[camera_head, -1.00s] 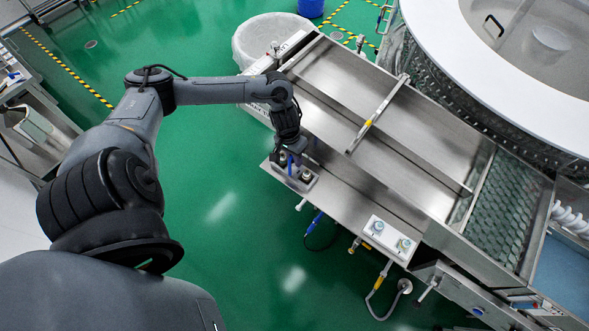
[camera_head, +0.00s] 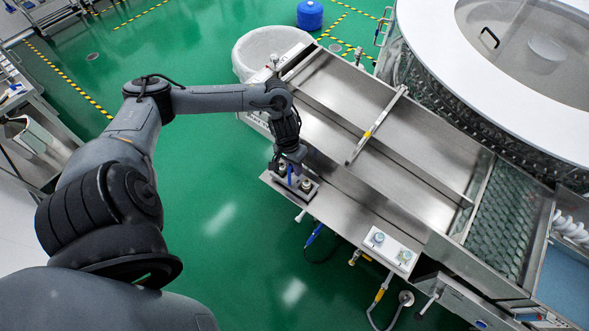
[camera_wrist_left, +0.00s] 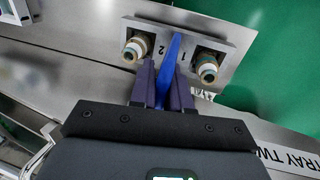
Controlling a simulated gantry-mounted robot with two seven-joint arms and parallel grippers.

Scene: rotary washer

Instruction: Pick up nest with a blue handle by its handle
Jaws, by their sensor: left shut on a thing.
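The nest is a small grey metal plate (camera_head: 307,189) with a blue handle (camera_head: 289,174). It is at the left end of the steel ledge. In the left wrist view the plate (camera_wrist_left: 230,36) carries two capped vials (camera_wrist_left: 135,48), one on each side of the upright blue handle (camera_wrist_left: 172,56). My left gripper (camera_head: 287,165) comes down over the nest. In the left wrist view its two fingers (camera_wrist_left: 164,80) are shut on the handle from both sides. I cannot tell whether the nest rests on the ledge or is slightly raised. My right gripper is not in view.
The steel washer trough (camera_head: 350,110) lies just right of the ledge, with a bar (camera_head: 376,127) across it. A control box with knobs (camera_head: 390,249) sits further along the ledge. A white bin (camera_head: 262,52) stands behind. Green floor (camera_head: 215,200) is free on the left.

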